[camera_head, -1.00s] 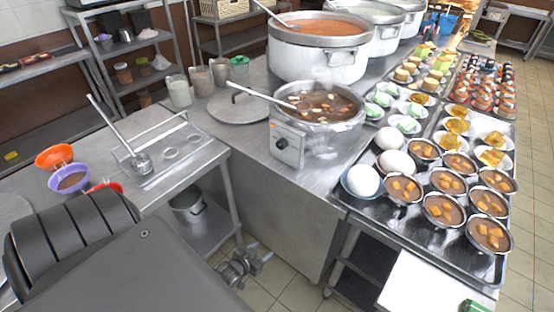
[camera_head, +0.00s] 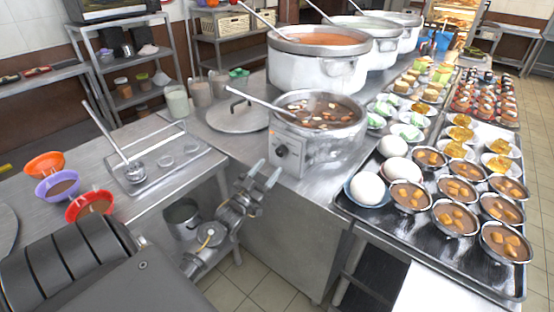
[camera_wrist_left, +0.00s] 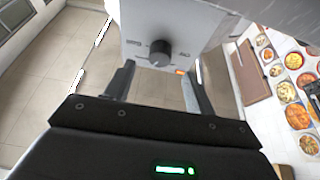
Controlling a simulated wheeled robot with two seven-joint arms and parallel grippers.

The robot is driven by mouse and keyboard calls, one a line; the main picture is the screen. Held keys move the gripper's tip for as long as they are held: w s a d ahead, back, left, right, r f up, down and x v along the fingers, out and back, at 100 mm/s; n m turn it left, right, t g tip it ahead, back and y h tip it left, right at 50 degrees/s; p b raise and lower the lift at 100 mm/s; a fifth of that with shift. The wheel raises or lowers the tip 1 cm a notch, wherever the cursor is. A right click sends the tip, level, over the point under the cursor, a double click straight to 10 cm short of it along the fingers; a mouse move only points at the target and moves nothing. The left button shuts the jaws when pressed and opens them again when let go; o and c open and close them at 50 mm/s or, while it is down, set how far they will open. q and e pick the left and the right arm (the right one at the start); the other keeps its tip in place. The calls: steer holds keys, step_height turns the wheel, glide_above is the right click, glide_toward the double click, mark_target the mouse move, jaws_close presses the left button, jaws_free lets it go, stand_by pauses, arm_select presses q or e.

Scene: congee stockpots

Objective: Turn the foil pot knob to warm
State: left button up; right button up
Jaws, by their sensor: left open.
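The foil pot (camera_head: 318,122) is a silver pot of dark broth with pale pieces and a ladle, standing near the counter edge. A grey control box on its front carries a round black knob (camera_head: 282,151). In the left wrist view, the knob (camera_wrist_left: 160,53) faces me below the pot, with small printed marks on either side and a small orange mark at lower right. My left gripper (camera_head: 267,173) is open and empty in front of and just below the control box. In the wrist view its fingers (camera_wrist_left: 158,76) straddle the line to the knob, apart from it.
Large stockpots (camera_head: 318,66) stand behind the foil pot. A round lid (camera_head: 237,116) lies left of it. A tray of bowls and eggs (camera_head: 372,222) is at right. A steel counter (camera_head: 190,145) with a ladle and coloured bowls is at left. Open floor lies below the gripper.

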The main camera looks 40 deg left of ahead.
mark_target(279, 154)
arm_select(q)
steer(key=x, duration=0.4)
steer(key=shift+w+b, duration=0.1)
steer(key=shift+b, duration=0.2)
steer(key=shift+w+r, duration=0.15)
steer(key=shift+w, duration=0.35)
steer(key=shift+w+r, duration=0.1)
arm_select(e)
steer(key=shift+w+d+f, duration=0.15)
steer(key=shift+d+f, duration=0.25)
steer(key=shift+d, duration=0.15)
arm_select(q)
steer(key=shift+c, duration=0.4)
arm_select(e)
steer(key=shift+d, duration=0.1)
